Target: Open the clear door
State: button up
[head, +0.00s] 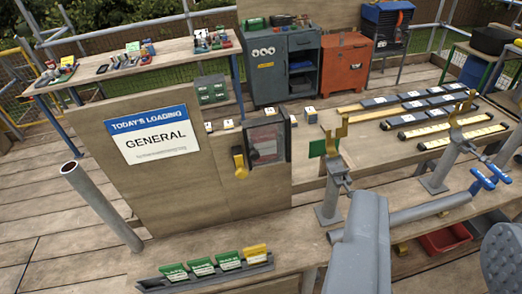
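A clear door (266,143) sits in a dark-framed box on the front of the upright wooden board, near the middle of the head view. It looks shut, and some reddish and pale shapes show through it. A yellow part (239,162) sticks out at the box's left side; I cannot tell whether it is a handle or a latch. My gripper's fingers cannot be made out in this view, so its place relative to the door does not show.
A sign (151,135) reading "GENERAL" is left of the door. Below it, a bench holds a rack of green and yellow cards (214,265). Right of the door stand two grey stands with yellow forks (333,133) (461,112). A loose grey pipe (101,207) leans at left.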

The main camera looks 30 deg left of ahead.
jog(key=s+f+p+x, duration=0.1)
jog(key=f+x, duration=0.2)
jog(key=x, duration=0.9)
jog(key=n+y+p, duration=0.4)
jog(key=n+y, duration=0.3)
jog(key=y, duration=0.3)
send_near(256, 157)
jog(key=p+x, duration=0.1)
jog(key=x, duration=0.6)
jog(key=shift+w+a, duration=0.1)
jog(key=shift+w, duration=0.05)
jog(key=shift+w+a+r, duration=0.15)
jog(key=shift+w+a, duration=0.2)
jog(key=shift+w, duration=0.15)
jog(key=shift+w+a, duration=0.15)
jog(key=shift+w, duration=0.15)
